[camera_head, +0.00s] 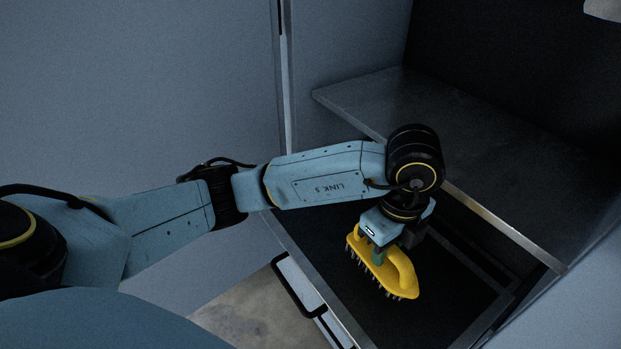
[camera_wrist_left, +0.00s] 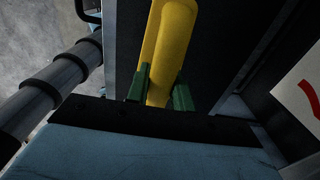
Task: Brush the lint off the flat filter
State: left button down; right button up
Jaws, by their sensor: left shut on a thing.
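A yellow brush (camera_head: 384,268) with a loop handle and dark bristles is held over a dark, flat, framed panel, which looks like the filter (camera_head: 448,290), in the lower part of an open cabinet. The bristles point down; I cannot tell whether they touch the panel. My left gripper (camera_head: 376,252) is shut on the brush handle. In the left wrist view its green fingertips (camera_wrist_left: 160,92) stand on both sides of the yellow handle (camera_wrist_left: 168,50). No lint can be made out. My right gripper is not in view.
A grey metal shelf (camera_head: 440,135) spans the cabinet just above and behind my left wrist. A black handle (camera_head: 292,290) sits on the front below the panel's frame. A grey wall panel (camera_head: 130,90) stands at left. Concrete floor (camera_head: 245,318) shows below.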

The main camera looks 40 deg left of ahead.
pick_arm(q)
jog(key=shift+r+p, duration=1.2)
jog(key=shift+r, duration=0.65)
